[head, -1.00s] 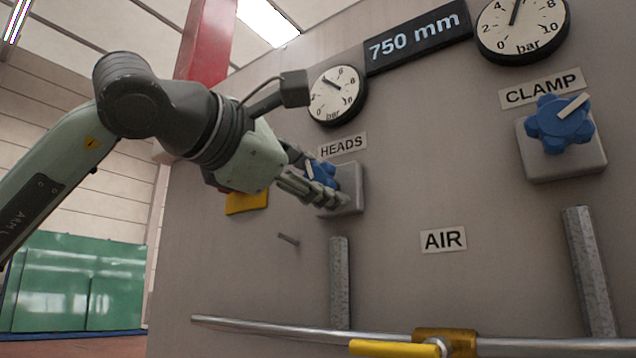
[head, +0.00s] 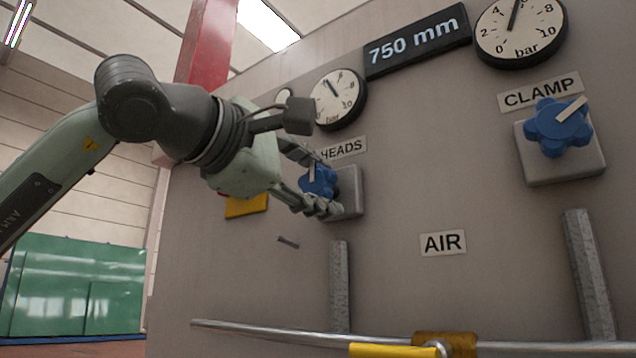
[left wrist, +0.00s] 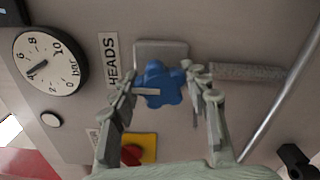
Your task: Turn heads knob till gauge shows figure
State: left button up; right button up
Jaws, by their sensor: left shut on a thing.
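The blue HEADS knob (head: 320,184) sits on a grey block on the panel, under the HEADS label (head: 343,149). My left gripper (head: 322,184) is shut on it, with one finger on each side. The left wrist view shows the knob (left wrist: 160,84) between the fingertips (left wrist: 160,88), its white pointer bar visible. The HEADS gauge (head: 338,98) is above the label; its needle points up and slightly left, seemingly between 4 and 6 bar. The gauge also shows in the left wrist view (left wrist: 50,60). My right gripper is not in view.
A blue CLAMP knob (head: 558,127) and its gauge (head: 520,32) are at right. A display (head: 417,42) reads 750 mm. A yellow plate (head: 246,206) bearing a red button (left wrist: 131,154) is beside my gripper. A rail with a yellow handle (head: 392,351) runs below.

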pick_arm(q)
jog(key=o, duration=1.2)
jog(key=shift+c, duration=0.2)
jog(key=v, duration=1.2)
